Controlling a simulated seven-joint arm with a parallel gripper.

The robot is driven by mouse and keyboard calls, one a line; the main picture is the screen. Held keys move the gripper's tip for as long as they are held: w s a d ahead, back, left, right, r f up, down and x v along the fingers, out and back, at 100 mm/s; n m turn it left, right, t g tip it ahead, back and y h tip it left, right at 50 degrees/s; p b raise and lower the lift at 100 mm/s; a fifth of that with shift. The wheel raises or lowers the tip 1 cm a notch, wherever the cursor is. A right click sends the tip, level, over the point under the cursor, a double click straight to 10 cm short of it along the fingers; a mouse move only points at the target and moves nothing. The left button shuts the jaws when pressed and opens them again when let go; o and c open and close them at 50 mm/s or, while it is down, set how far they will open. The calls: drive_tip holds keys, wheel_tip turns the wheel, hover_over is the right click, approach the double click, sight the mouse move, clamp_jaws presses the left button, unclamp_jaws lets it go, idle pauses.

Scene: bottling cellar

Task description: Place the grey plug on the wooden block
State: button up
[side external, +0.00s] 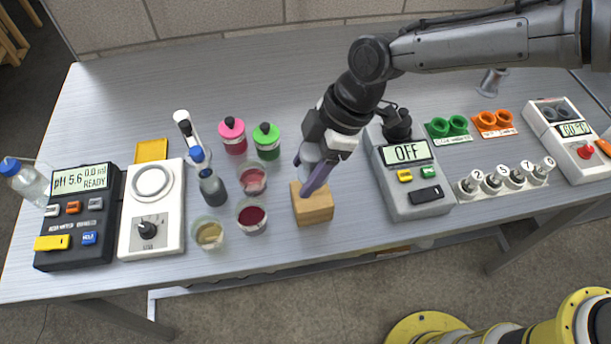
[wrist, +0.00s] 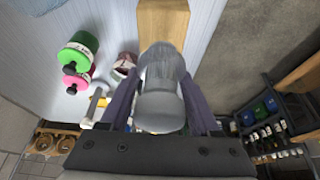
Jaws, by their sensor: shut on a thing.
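The grey plug (wrist: 160,98) is held between the two dark fingers of my gripper (wrist: 160,84) in the wrist view. In the side external view the plug (side external: 309,154) shows partly behind a finger. The wooden block (side external: 313,208) stands on the table, and my gripper (side external: 310,182) is over it, one finger overlapping its top in the picture. In the wrist view the block (wrist: 162,20) lies just beyond the plug, which covers part of it. I cannot tell whether the plug touches the block.
Cups with red and yellowish contents, including a dark red one (side external: 251,215), stand left of the block. Pink (side external: 232,138) and green (side external: 266,142) jars are behind them. A grey device reading OFF (side external: 411,178) stands close on the right. Bare table lies in front of the block.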

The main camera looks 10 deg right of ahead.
sight(305, 180)
drive_tip(key=shift+a+f, duration=0.1)
drive_tip(key=shift+f, duration=1.55)
drive_tip(key=shift+f, duration=0.1)
drive_tip(key=o, duration=1.5)
drive_tip(key=shift+c, duration=0.2)
drive_tip(key=v, duration=1.2)
